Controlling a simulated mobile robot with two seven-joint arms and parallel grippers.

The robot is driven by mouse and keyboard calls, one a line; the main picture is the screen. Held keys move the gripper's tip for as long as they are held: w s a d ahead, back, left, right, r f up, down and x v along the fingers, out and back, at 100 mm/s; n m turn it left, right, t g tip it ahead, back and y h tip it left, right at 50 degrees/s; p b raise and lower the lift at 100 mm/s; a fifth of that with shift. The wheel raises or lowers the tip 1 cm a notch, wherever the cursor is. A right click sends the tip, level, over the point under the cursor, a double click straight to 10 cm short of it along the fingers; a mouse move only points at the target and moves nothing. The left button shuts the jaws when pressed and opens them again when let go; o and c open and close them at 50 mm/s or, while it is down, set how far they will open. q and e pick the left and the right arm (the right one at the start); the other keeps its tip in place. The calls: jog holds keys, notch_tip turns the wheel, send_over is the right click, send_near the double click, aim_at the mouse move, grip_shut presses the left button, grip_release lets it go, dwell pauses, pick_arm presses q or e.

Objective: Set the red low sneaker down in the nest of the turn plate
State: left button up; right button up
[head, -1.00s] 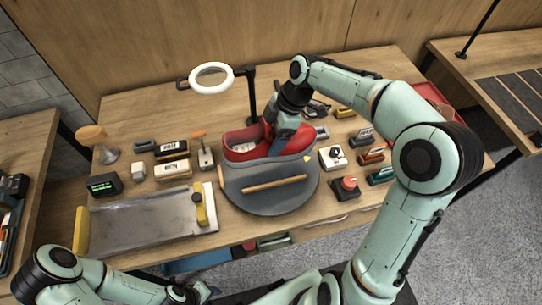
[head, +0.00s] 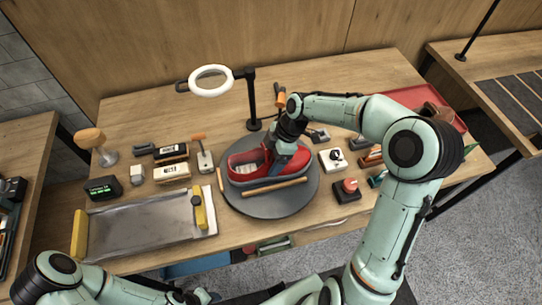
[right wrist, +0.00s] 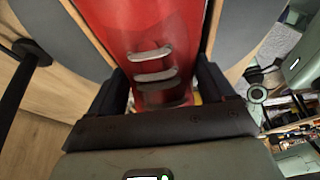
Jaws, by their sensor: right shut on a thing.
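The red low sneaker (head: 248,163) has a grey sole and is at the turn plate (head: 299,202), a dark grey disc. It looks level, between the wooden strips of the nest (head: 275,188). Whether the sole fully touches the plate cannot be told. My right gripper (head: 281,160) is shut on the sneaker from above. In the right wrist view the red upper (right wrist: 165,30) with pale lace bars lies between the two fingers (right wrist: 160,92). My left gripper (head: 203,296) is at the bottom edge, partly cut off; its jaws are unclear.
A ring lamp (head: 211,81) on a black post stands behind the plate. Brushes (head: 171,172) and a metal tray (head: 140,222) lie to the left. A switch box (head: 333,159) and a red-button box (head: 347,189) stand close at right. A red tray (head: 408,97) is at back right.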

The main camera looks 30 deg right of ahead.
jog(key=shift+f, duration=0.2)
jog(key=o, duration=1.2)
jog(key=shift+c, duration=0.2)
jog(key=v, duration=1.2)
jog(key=shift+r+p, duration=0.2)
jog(key=shift+p, duration=0.2)
jog(key=shift+d, duration=0.1)
